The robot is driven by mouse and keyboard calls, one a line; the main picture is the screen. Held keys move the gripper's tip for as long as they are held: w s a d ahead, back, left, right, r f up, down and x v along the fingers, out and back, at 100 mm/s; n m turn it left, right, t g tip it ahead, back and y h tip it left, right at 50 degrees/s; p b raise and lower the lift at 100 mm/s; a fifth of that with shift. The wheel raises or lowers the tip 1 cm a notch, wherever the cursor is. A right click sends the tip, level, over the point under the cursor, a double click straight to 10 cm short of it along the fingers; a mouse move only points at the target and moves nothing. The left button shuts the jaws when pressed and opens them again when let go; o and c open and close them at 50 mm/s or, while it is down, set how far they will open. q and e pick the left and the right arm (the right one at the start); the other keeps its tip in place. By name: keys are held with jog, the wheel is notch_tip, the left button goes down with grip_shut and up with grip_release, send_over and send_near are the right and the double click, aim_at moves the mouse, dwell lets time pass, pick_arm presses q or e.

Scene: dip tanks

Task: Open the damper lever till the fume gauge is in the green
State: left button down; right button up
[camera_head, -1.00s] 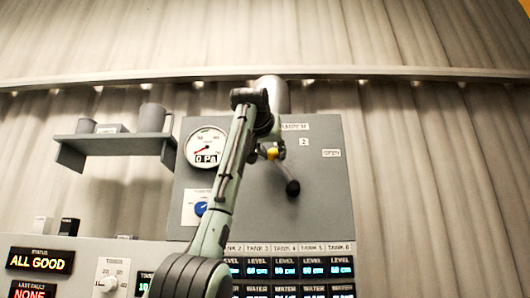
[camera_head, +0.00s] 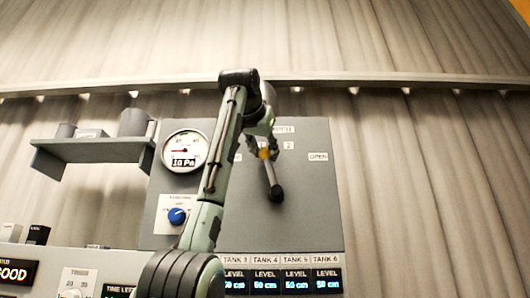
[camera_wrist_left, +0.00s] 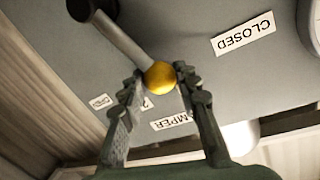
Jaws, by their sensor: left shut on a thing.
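The damper lever (camera_head: 271,178) is a grey rod on the grey panel, with a black hub (camera_head: 276,195) at its lower end and a yellow knob (camera_head: 264,154) at its upper end. It leans slightly left of upright, near the mark 2. My left gripper (camera_head: 264,148) is shut on the yellow knob, and the left wrist view shows the knob (camera_wrist_left: 160,77) between both fingers. The fume gauge (camera_head: 184,149) reads 10 Pa, its needle pointing left. I cannot make out its green band. The OPEN label (camera_head: 318,157) is right of the lever; the CLOSED label (camera_wrist_left: 243,33) shows in the wrist view.
A shelf (camera_head: 95,150) with cups stands out from the wall left of the panel. A blue knob (camera_head: 177,216) sits below the gauge. Tank displays (camera_head: 265,279) line the console below.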

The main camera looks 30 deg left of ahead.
pick_arm(q)
jog(key=c, duration=1.1)
grip_release()
jog(key=v, duration=1.2)
jog(key=shift+f, duration=0.1)
